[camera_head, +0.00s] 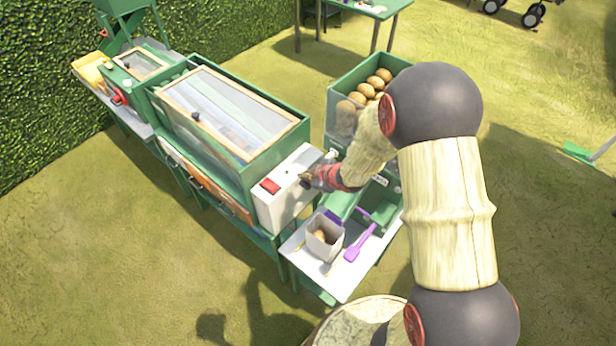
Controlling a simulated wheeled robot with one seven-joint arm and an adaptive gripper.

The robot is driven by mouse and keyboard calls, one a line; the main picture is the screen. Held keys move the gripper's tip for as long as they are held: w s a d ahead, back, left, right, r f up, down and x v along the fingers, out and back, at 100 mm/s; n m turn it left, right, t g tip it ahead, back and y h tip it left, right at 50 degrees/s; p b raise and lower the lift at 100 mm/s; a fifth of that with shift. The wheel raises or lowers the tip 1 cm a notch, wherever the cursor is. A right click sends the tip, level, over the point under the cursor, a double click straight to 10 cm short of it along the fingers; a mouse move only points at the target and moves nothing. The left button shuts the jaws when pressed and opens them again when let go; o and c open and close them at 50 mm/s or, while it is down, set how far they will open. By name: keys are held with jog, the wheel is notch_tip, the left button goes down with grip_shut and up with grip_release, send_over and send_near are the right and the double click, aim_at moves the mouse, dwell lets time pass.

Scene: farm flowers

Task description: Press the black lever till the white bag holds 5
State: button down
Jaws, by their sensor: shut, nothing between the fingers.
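My gripper (318,178) is shut and empty, with its tip at the right side of the white box at the end of the green machine. A small dark part that may be the black lever (304,180) shows right at my gripper's tip. I cannot tell whether they touch or how far the lever is pressed. The white bag (313,246) stands open and upright on the small white table below. At least one round brown item (321,236) shows inside it; its depth is hidden.
A green bin (345,80) with clear side holds several brown round items behind my arm. The white box (285,205) carries a red switch (270,186). A purple scoop (358,245) lies right of the bag on the white table (318,275). Open grass lies front left.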

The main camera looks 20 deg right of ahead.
jog(key=shift+a+f+b, duration=0.1)
jog(key=shift+f+b, duration=0.45)
jog(key=shift+f, duration=0.15)
dwell(0.5)
dwell(0.6)
jog(key=shift+w+d+r+p, duration=0.1)
jog(key=shift+d+r+p, duration=0.05)
jog(key=shift+r+p, duration=1.05)
jog(key=shift+w+d+r+p, duration=0.1)
jog(key=shift+r+p, duration=0.95)
jog(key=shift+r, duration=0.2)
jog(key=r+p, duration=0.4)
jog(key=r, duration=0.1)
jog(key=shift+w+d+p, duration=0.1)
jog(key=shift+d+p, duration=0.15)
jog(key=shift+p, duration=0.1)
jog(key=shift+f, duration=0.1)
